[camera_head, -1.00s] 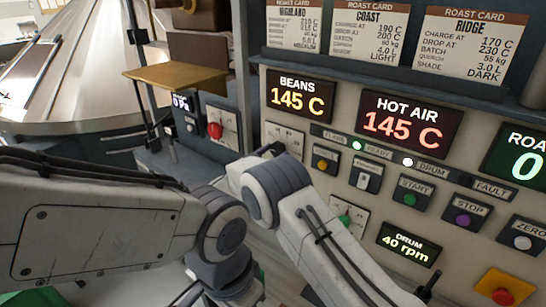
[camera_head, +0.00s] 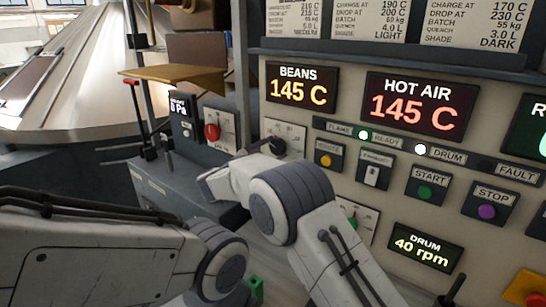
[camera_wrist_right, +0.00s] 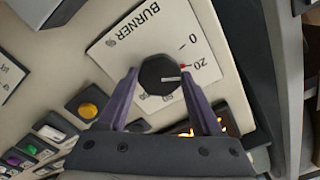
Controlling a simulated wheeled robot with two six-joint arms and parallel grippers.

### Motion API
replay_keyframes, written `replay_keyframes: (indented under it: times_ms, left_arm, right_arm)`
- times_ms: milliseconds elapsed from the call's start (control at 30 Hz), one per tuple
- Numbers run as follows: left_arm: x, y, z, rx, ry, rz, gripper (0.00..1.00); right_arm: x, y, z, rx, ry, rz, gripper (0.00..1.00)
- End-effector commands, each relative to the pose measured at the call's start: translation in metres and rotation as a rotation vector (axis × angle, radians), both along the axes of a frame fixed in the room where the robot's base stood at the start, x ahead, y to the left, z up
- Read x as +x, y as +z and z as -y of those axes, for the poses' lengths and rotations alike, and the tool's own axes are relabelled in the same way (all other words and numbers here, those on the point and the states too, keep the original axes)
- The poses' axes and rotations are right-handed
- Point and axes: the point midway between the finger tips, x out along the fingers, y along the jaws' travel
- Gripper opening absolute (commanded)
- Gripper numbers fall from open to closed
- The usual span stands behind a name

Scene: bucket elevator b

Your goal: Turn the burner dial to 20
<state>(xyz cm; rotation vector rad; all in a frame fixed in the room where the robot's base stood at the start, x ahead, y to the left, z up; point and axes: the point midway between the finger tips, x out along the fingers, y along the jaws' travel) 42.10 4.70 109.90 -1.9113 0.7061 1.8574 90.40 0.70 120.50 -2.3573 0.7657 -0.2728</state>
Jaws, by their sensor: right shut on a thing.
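The burner dial (camera_wrist_right: 157,75) is a round black knob on a white plate (camera_wrist_right: 118,45) marked BURNER, with a scale. In the right wrist view its white pointer line points right, close to the red mark by the 20, slightly on the side away from the 0. My right gripper (camera_wrist_right: 160,80) is shut on the dial, one purple-grey finger on each side. In the head view the black dial (camera_head: 278,146) shows behind my right arm, which hides most of the gripper. My left arm comes in from the left, but its gripper is not in view.
The panel has a BEANS display (camera_head: 302,89) and a HOT AIR display (camera_head: 418,101), both at 145 C. An orange button (camera_head: 326,160) and a switch (camera_head: 373,174) sit right of the dial. A red knob (camera_head: 212,131) is to its left, below a brass tray (camera_head: 175,73).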

Motion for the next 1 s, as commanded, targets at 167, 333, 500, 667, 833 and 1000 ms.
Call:
replay_keyframes:
  times_ms: [167,333,500,667,833,1000]
  left_arm:
    - [0.0000,-0.0032,0.0001,0.000,0.000,0.000,0.00]
    - [0.0000,-0.0028,0.0000,0.000,0.000,0.000,0.00]
    - [0.0000,-0.0029,0.0000,0.000,0.000,0.000,0.00]
    - [0.0000,-0.0028,0.0000,0.000,0.000,0.000,0.00]
    - [0.0000,-0.0028,0.0000,0.000,0.000,0.000,0.00]
    - [0.0000,-0.0027,0.0000,0.000,0.000,0.000,0.00]
  right_arm:
    - [-0.0014,-0.0032,-0.0017,0.014,0.001,0.003,0.11]
    - [-0.0015,-0.0029,-0.0017,0.014,0.001,0.003,0.11]
    - [-0.0015,-0.0031,-0.0019,0.014,0.001,0.003,0.74]
    - [-0.0010,-0.0022,-0.0012,0.013,0.000,0.005,0.96]
    - [-0.0006,-0.0013,-0.0004,0.013,0.000,0.006,0.96]
    - [-0.0035,-0.0007,-0.0011,0.013,-0.005,0.008,0.96]
